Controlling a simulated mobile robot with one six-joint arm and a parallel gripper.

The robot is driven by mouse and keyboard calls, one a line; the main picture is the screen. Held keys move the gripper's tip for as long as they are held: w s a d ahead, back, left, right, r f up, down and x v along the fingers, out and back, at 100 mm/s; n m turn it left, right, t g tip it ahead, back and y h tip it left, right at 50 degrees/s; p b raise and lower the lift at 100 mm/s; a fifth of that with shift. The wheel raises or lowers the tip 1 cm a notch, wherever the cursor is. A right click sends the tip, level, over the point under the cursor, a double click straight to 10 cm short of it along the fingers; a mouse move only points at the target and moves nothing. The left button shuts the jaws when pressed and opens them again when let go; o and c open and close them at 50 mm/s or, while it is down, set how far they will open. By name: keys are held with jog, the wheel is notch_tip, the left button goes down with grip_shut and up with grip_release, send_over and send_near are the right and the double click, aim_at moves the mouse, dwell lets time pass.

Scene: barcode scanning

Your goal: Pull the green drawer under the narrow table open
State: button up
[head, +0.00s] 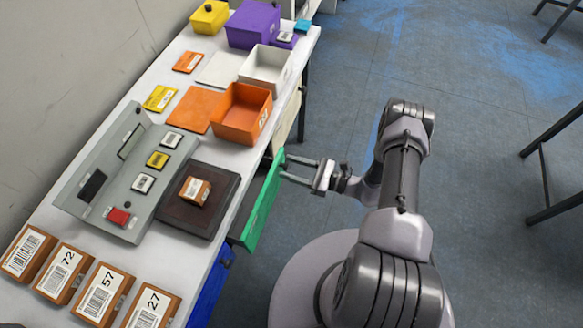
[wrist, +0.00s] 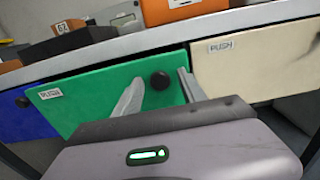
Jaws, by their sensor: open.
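The green drawer (head: 263,203) is under the narrow table (head: 222,222), on its right side in the head view. Its front seems to stand slightly out from the table edge; how far is hard to tell. The wrist view shows the green front (wrist: 85,100) with a "PUSH" label and a round dark knob (wrist: 160,81). My gripper (head: 284,168) is open, its fingertips close to the far end of the green front. In the wrist view its two fingers (wrist: 159,88) are on either side of the knob. Contact cannot be told.
A blue drawer (head: 211,287) and a cream drawer (wrist: 250,62) flank the green one. The tabletop holds an orange bin (head: 240,118), a grey scanning station (head: 130,175), a dark pad (head: 222,190) and several boxes. Floor right of the table is open, with dark table legs (head: 545,175) farther right.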

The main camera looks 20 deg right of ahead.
jog(key=shift+c, duration=0.5)
grip_shut()
dwell(1.0)
